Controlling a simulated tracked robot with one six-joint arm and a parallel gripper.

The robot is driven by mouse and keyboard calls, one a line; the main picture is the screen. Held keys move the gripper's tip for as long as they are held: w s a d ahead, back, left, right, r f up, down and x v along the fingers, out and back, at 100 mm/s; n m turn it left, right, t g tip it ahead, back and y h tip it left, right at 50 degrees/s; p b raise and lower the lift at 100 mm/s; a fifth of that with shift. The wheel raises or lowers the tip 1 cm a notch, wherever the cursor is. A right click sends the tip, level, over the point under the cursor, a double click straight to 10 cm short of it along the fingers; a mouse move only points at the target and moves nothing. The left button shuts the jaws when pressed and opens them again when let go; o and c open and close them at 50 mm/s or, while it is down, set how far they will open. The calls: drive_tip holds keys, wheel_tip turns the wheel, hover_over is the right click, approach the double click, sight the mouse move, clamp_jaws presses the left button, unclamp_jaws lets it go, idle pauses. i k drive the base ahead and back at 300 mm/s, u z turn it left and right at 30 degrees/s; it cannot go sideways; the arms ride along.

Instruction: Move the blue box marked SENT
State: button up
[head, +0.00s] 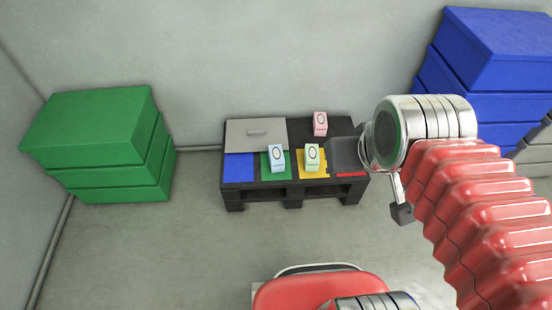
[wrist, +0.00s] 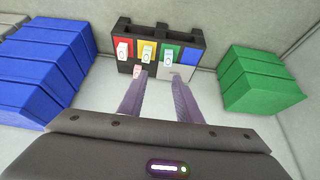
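A small pale blue box (head: 276,160) stands upright on the green patch of a dark pallet (head: 237,188) in the head view. Its marking is too small to read. In the wrist view it appears as a pale box (wrist: 168,55) on the green patch. My gripper (head: 344,154) is at the pallet's right side in the head view, apart from the blue box. In the wrist view my gripper (wrist: 160,76) has its two fingers apart with nothing held between them.
A pale green box (head: 312,157) stands on yellow, and a pink box (head: 320,123) stands behind. Another box (wrist: 123,50) is on red, hidden in the head view. The blue patch (head: 238,167) is bare. Green crates (head: 105,140) stand left.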

sight(276, 156)
drive_tip(key=z, duration=1.2)
drive_tip(key=i, duration=1.35)
drive_tip(key=u, duration=1.25)
